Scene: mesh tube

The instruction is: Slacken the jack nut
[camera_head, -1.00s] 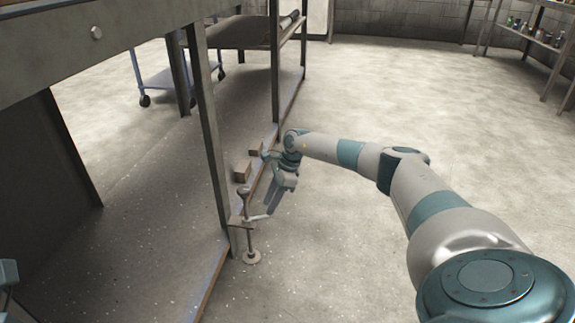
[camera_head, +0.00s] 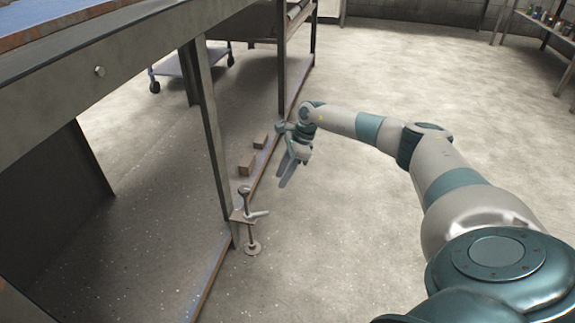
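The jack (camera_head: 252,234) stands at the foot of the bench's near leg, with its round foot low on the floor and a knob at the top of its screw. The jack nut (camera_head: 240,215) is a flat piece partway up the screw, with a short pale handle (camera_head: 260,214) pointing right. My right gripper (camera_head: 286,178) hangs pointing down, behind and to the right of the jack, apart from the handle. Its fingers are seen close together from the side, so their opening is unclear. Nothing shows in it. My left gripper is out of view.
The metal bench (camera_head: 213,145) fills the left, with a low shelf edge behind the jack. Two small wooden blocks (camera_head: 247,165) lie on the low shelf near its edge. A blue trolley (camera_head: 180,65) stands behind. Floor at right is clear beyond my arm.

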